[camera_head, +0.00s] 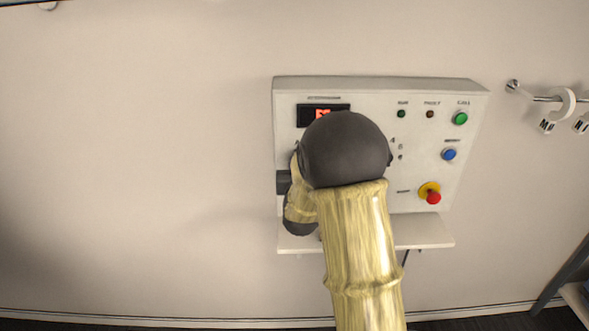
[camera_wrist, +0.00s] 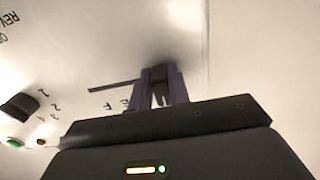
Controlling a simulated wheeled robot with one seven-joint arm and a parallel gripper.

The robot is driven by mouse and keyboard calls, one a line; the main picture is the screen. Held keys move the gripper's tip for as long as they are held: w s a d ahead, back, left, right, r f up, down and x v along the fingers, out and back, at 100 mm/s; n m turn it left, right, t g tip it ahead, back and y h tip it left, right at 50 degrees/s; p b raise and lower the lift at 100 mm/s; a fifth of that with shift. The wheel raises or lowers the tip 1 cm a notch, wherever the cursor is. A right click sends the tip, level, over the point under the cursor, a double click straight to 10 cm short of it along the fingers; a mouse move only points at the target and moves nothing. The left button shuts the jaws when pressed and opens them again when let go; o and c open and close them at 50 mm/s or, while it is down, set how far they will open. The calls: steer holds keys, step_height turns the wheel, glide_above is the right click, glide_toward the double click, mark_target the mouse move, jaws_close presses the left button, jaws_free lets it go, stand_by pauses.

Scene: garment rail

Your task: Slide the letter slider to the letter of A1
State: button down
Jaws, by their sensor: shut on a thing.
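The white control panel (camera_head: 375,90) is on the wall, and my arm hides much of its face, including the slider, in the head view. In the wrist view, my gripper (camera_wrist: 160,92) is at the panel face, its two fingers shut on a small dark piece, which appears to be the letter slider (camera_wrist: 158,72). A dark slot (camera_wrist: 114,86) runs left from the fingers. The letters F and E (camera_wrist: 130,104) show upside down beside the slot, just left of the fingers. Other letters near the slider are hidden or unclear.
A lit red display (camera_head: 322,114) is partly covered. Green (camera_head: 460,118), blue (camera_head: 449,154) and red-on-yellow (camera_head: 432,194) buttons line the panel's right side. A shelf (camera_head: 425,232) juts out below. The left wall is bare.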

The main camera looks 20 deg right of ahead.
steer(key=shift+a+r, duration=0.1)
steer(key=shift+a, duration=0.1)
steer(key=c, duration=1.3)
jaws_free()
steer(key=shift+a, duration=0.15)
steer(key=shift+s, duration=0.1)
steer(key=shift+b+v, duration=5.45)
steer(key=shift+v, duration=3.05)
